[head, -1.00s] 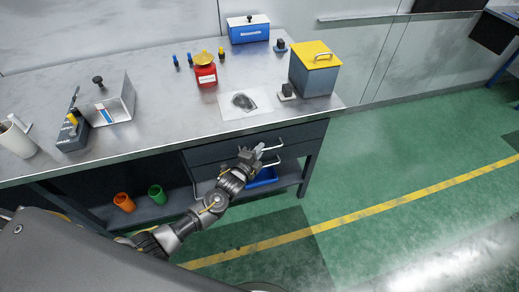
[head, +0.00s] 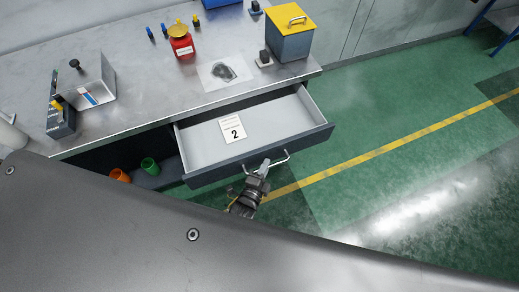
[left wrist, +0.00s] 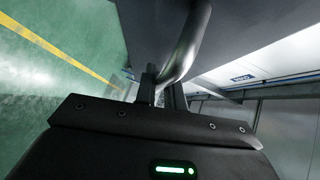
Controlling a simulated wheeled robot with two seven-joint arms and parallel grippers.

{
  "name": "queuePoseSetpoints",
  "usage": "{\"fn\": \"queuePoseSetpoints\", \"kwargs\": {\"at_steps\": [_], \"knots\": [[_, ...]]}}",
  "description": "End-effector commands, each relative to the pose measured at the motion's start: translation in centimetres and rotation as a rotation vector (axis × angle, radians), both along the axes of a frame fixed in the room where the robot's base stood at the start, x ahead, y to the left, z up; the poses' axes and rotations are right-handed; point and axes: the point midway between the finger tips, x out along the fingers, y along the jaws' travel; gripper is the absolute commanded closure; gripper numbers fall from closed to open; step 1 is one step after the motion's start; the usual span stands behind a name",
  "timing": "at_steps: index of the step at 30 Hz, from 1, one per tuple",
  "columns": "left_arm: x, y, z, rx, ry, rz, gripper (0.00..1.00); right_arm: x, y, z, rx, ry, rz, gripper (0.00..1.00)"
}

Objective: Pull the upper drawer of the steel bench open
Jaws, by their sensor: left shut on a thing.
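The upper drawer (head: 260,121) of the steel bench (head: 135,120) stands well open. Inside it is pale and holds only a white card marked 2 (head: 232,130). Its bar handle (head: 281,160) runs along the dark front. My left gripper (head: 262,169) is at the handle's left half and shut on it. In the left wrist view the handle (left wrist: 184,50) passes between the two fingers (left wrist: 160,92). The lower drawer is hidden under the open one. My right gripper is in neither view.
On the bench top are a yellow-lidded box (head: 291,38), a red jar (head: 182,45), a metal tray (head: 92,85) and a dark rack (head: 60,120). Orange (head: 119,176) and green (head: 149,166) cups are on the shelf below. The green floor (head: 400,120) at right is clear.

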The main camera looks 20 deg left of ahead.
Motion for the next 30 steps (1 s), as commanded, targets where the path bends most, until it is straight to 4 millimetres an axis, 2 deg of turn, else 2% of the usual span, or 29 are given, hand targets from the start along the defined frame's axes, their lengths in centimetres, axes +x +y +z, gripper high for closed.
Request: {"fn": "queuePoseSetpoints", "kwargs": {"at_steps": [3, 9, 23, 24, 28, 30], "knots": [[-1.4, -1.0, 0.1, 0.000, 0.001, 0.002, 1.00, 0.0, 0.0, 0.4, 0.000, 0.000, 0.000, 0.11], [-2.7, -2.0, 0.0, 0.001, 0.001, 0.001, 1.00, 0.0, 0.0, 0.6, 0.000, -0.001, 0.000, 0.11], [-3.0, -2.3, 0.0, 0.001, 0.000, 0.000, 1.00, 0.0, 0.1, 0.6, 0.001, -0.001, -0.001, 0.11], [-3.0, -2.3, 0.0, 0.001, 0.000, 0.000, 0.87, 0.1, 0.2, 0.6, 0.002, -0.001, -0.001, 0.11], [-3.0, -2.3, 0.0, 0.001, 0.000, 0.000, 0.70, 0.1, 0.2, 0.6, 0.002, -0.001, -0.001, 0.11], [-3.0, -2.3, 0.0, 0.001, 0.000, 0.000, 0.68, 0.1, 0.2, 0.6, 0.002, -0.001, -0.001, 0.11]]}}
